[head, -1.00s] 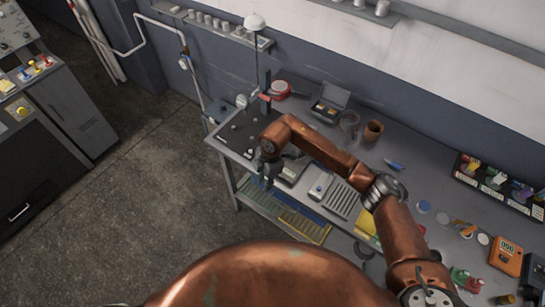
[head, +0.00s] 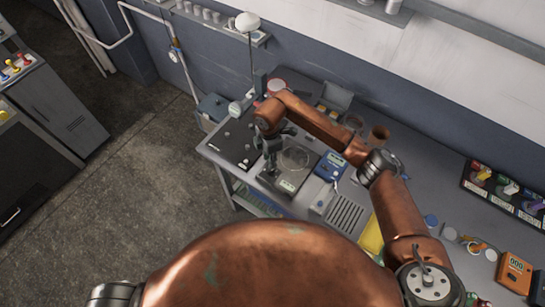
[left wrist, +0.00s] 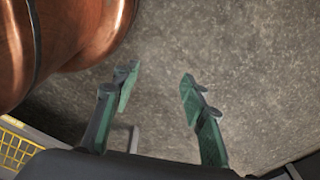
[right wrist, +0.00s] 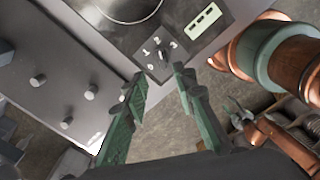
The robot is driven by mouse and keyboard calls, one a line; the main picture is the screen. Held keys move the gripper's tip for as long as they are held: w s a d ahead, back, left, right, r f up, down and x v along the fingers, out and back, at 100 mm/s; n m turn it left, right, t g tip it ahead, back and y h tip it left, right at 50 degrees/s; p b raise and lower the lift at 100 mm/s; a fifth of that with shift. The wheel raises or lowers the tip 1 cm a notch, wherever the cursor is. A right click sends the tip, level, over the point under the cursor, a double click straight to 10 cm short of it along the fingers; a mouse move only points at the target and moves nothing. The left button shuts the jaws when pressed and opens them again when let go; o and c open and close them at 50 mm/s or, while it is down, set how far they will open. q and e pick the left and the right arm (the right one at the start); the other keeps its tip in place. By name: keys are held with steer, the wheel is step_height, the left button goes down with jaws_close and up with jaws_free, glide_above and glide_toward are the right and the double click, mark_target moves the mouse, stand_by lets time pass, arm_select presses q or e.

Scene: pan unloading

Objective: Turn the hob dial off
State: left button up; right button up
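The hob (head: 309,160) is a dark plate with a round burner and a pale display, on the workbench. In the right wrist view its dial (right wrist: 162,54) is a small dark knob on the front panel, with pale marks around it; I cannot tell its setting. The burner (right wrist: 118,8) and the lit display (right wrist: 203,20) show beside it. My right gripper (right wrist: 161,76) is open and empty, with its fingertips just short of the dial. In the head view this gripper (head: 270,168) is at the hob's left front. My left gripper (left wrist: 158,75) is open and empty above the floor.
A dark panel with several small knobs (head: 232,148) lies left of the hob. A blue device (head: 329,166) and a slotted grey unit (head: 346,214) are to its right. A brown pot (head: 378,136) stands behind. Floor left of the bench is clear.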

mark_target(270, 172)
steer(key=shift+w+a+f, duration=0.15)
steer(key=shift+f, duration=0.15)
steer(key=f, duration=0.2)
steer(key=f+p, duration=0.1)
steer(key=f, duration=0.2)
steer(key=shift+s+d+f, duration=0.3)
steer(key=shift+s, duration=0.05)
steer(key=shift+f, duration=0.55)
steer(key=shift+w, duration=0.1)
steer(key=shift+c, duration=1.3)
jaws_close()
arm_select(q)
steer(key=shift+s+a+r, duration=0.1)
steer(key=shift+s+r, duration=0.25)
steer(key=shift+s, duration=0.25)
steer(key=shift+s+r, duration=0.35)
steer(key=shift+s, duration=0.25)
steer(key=shift+w, duration=0.1)
